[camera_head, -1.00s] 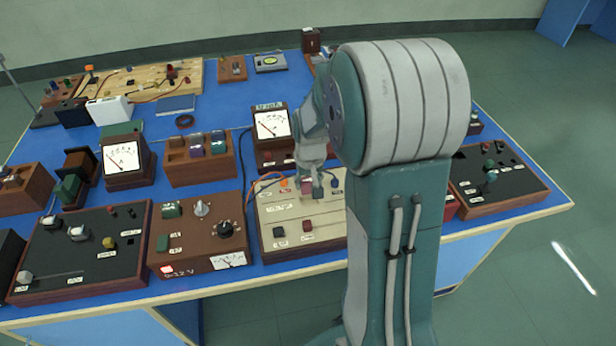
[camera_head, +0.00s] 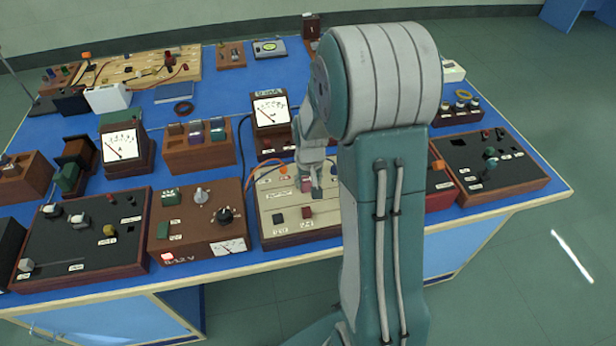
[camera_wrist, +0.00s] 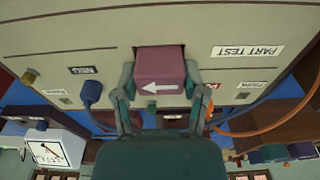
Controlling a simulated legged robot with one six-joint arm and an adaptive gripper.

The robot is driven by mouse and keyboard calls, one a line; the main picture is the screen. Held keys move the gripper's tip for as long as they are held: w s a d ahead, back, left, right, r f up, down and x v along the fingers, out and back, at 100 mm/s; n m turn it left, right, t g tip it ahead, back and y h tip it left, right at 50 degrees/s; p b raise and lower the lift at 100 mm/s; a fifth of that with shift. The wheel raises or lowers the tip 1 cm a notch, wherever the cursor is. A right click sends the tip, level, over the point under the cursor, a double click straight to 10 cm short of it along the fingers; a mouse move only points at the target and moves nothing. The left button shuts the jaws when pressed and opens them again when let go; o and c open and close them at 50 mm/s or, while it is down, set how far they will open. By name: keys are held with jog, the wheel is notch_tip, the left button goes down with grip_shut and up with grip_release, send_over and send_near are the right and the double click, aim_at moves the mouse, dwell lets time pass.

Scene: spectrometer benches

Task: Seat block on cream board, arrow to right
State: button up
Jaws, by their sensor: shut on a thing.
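The block (camera_wrist: 160,75) is maroon-pink with a white arrow on its face; in the wrist view the arrow points to the picture's left. My gripper (camera_wrist: 160,92) is shut on it, one finger on each side. The cream board (camera_wrist: 245,25) fills the upper wrist view behind the block. In the head view the cream board (camera_head: 266,226) lies at the table's front, with my gripper (camera_head: 310,190) over its rear part. A dark edge shows along the block against the board. I cannot tell whether the block is in contact or fully in the board.
A blue plug (camera_wrist: 92,91) and an orange cable (camera_wrist: 255,125) flank my fingers at the board. A brown control box (camera_head: 198,240) stands left of the board and a meter (camera_head: 270,112) behind it. My arm hides the board's right side.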

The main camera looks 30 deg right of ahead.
jog(key=shift+f, duration=0.15)
jog(key=o, duration=1.2)
jog(key=r, duration=0.7)
jog(key=s+r, duration=0.1)
jog(key=r, duration=0.2)
jog(key=shift+a+r, duration=0.2)
jog(key=shift+r, duration=0.15)
jog(key=shift+s+r, duration=0.15)
jog(key=shift+r, duration=0.4)
